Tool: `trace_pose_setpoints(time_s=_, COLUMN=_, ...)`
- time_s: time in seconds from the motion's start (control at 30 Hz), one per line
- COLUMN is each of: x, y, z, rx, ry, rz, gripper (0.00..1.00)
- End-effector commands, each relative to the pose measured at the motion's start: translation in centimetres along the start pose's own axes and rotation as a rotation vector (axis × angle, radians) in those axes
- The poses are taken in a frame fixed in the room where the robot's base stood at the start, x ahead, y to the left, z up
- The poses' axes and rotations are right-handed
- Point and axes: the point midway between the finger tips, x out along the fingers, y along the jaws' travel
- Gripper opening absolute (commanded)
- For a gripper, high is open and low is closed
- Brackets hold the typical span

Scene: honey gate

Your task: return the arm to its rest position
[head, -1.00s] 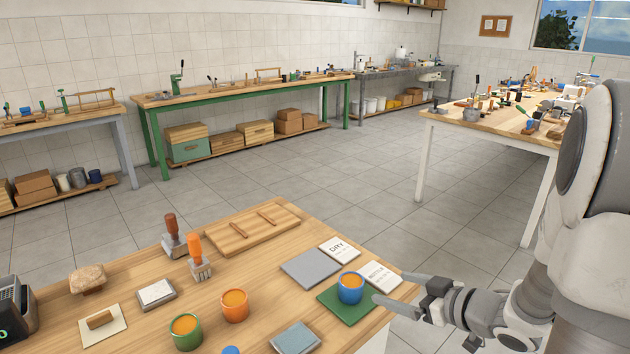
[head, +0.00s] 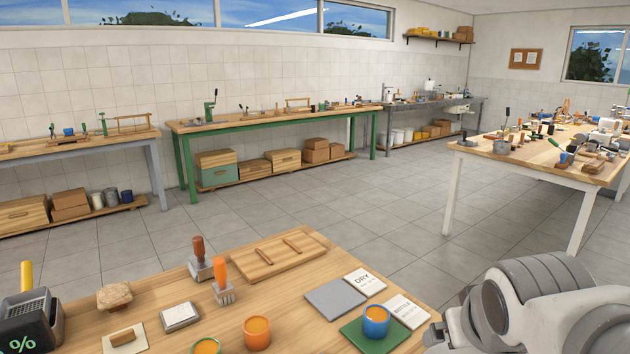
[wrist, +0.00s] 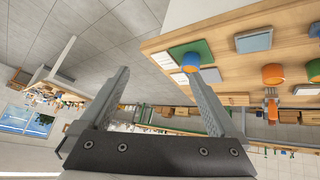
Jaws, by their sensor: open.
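My gripper (wrist: 157,76) shows in the wrist view with its two grey fingers spread apart and nothing between them. In the head view my arm's grey links fill the lower right corner, and the gripper itself is out of sight. A blue cup with orange contents (head: 376,320) stands on a green mat (head: 357,340) at the near table's right end. In the wrist view the blue cup (wrist: 191,60) appears beyond the tip of the right finger, apart from it as far as I can tell.
The near wooden table (head: 296,328) holds an orange cup (head: 257,334), a grey plate (head: 335,298), white cards (head: 365,282), handled tools and a wooden board (head: 278,256). Another table (head: 540,170) stands at right. The tiled floor (head: 370,225) between the tables is open.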

Motion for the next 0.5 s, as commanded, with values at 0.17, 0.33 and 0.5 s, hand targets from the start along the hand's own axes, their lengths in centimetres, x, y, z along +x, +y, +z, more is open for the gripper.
trace_pose_setpoints(time_s=0.17, x=-5.0, y=-5.1, z=4.0, rx=0.04, ry=-0.118, rz=-0.154, gripper=0.97)
trace_pose_setpoints(time_s=0.33, x=-8.5, y=-4.8, z=2.1, rx=0.047, ry=-0.139, rz=-0.167, gripper=0.97)
trace_pose_setpoints(time_s=0.5, x=-11.7, y=-4.1, z=-0.3, rx=0.047, ry=-0.139, rz=-0.165, gripper=0.97)
